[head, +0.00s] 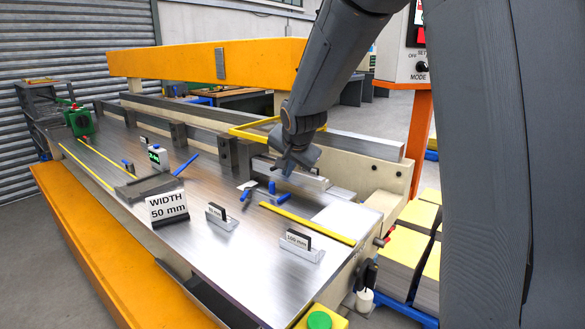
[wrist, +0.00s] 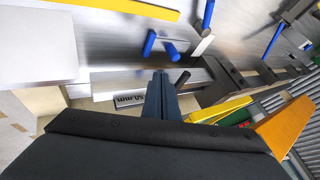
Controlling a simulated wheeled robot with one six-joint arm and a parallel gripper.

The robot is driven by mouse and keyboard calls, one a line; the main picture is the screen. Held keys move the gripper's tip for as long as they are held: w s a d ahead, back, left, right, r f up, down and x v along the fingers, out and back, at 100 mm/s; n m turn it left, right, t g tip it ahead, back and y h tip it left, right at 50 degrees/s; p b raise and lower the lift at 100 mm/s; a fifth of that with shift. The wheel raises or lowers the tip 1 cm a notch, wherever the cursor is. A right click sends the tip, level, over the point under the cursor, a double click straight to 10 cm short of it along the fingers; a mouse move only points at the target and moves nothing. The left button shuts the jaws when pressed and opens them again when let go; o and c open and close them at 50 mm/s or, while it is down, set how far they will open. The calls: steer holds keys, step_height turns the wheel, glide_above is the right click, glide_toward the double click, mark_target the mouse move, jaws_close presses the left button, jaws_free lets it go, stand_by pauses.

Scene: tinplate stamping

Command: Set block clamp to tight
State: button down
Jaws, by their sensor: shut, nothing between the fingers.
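Several blue-handled levers show on the steel bed. A small fitting with two short blue handles (head: 272,187) sits just left of and below my gripper (head: 288,168) in the head view; it also shows in the wrist view (wrist: 150,43). A longer blue lever (head: 186,165) slants up beside the digital readout block. No label shows which one is the block clamp. My gripper is shut and empty, above the bed near the rear rail. In the wrist view its fingers (wrist: 160,92) point toward the bed, close to a black-tipped rod (wrist: 183,78), with contact unclear.
A "WIDTH 50 mm" sign (head: 167,207) and two smaller signed stops, one marked 100 mm (head: 298,241), stand on the bed. A yellow strip (head: 307,223) lies near the right end. A yellow beam (head: 210,60) spans the back. The front bed is mostly clear.

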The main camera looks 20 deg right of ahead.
steer(key=shift+w+a+r, duration=0.15)
steer(key=shift+w+a, duration=0.45)
steer(key=shift+w, duration=0.15)
steer(key=shift+w+a+b, duration=0.1)
steer(key=shift+a+b, duration=0.05)
steer(key=shift+b, duration=0.25)
